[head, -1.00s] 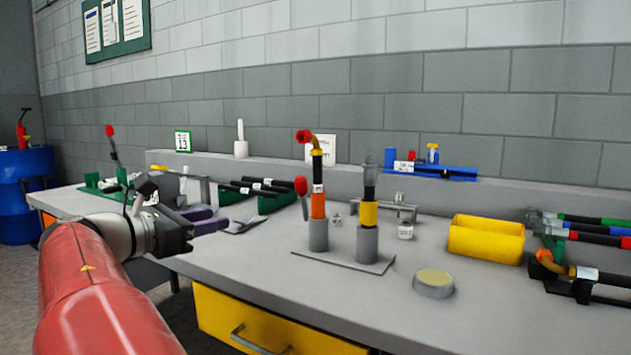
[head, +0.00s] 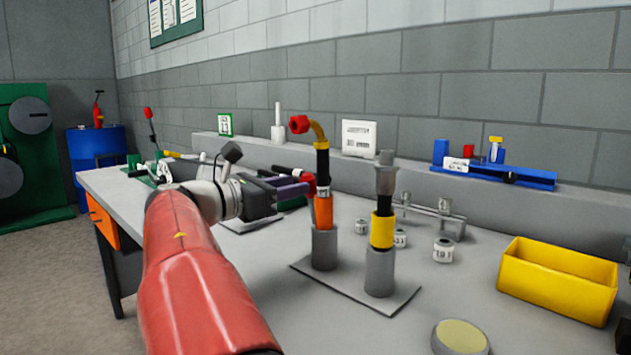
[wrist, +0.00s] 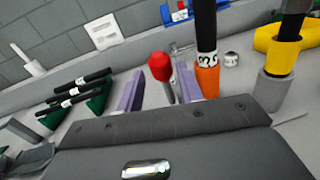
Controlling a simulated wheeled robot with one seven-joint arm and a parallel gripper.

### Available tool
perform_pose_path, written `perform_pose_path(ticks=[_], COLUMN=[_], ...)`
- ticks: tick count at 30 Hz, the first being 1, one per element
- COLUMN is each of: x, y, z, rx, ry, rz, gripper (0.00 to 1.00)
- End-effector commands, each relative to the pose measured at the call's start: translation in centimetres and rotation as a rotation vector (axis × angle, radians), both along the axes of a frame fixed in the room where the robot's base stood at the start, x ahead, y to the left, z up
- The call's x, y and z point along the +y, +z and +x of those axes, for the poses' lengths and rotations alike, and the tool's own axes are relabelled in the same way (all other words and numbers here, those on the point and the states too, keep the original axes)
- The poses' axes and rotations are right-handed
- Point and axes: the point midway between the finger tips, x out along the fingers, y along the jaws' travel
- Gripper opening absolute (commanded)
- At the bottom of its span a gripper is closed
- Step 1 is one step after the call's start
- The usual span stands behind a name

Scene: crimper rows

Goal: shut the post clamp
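Two dark posts stand in grey sockets on a flat grey plate (head: 345,290). The left post (head: 322,162) has an orange collar (head: 323,212) and a bent yellow pipe with a red end on top. The right post (head: 383,205) has a yellow collar and a grey top. A lever with a red knob (wrist: 160,67) stands upright beside the orange collar, its lower part partly hidden. My gripper (wrist: 158,90) is open, with purple fingers either side of the lever in the wrist view; contact cannot be told.
A yellow bin (head: 555,280) and a round yellow-topped puck (head: 460,337) are at the right. Small labelled cylinders and a grey bracket stand behind the posts. A blue rack (head: 500,175) sits on the back ledge. Black rods on green holders (wrist: 75,95) lie to the left.

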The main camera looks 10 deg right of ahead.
Motion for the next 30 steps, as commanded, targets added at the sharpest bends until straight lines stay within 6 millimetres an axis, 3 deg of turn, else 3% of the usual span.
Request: perform_pose_path(ticks=[3, 9, 20, 28, 30], x=[-2.0, -4.1, -4.6, -4.6, -4.5], y=[0.0, 0.0, 0.0, 0.0, 0.0], z=[0.9, 1.9, 2.1, 2.1, 2.1], rx=[0.0, -0.001, -0.001, -0.001, -0.001], ry=[-0.003, -0.001, 0.0, 0.001, 0.001], rz=[0.0, 0.0, 0.0, 0.0, 0.0], gripper=[0.37, 0.37, 0.37, 0.02, 0.0])
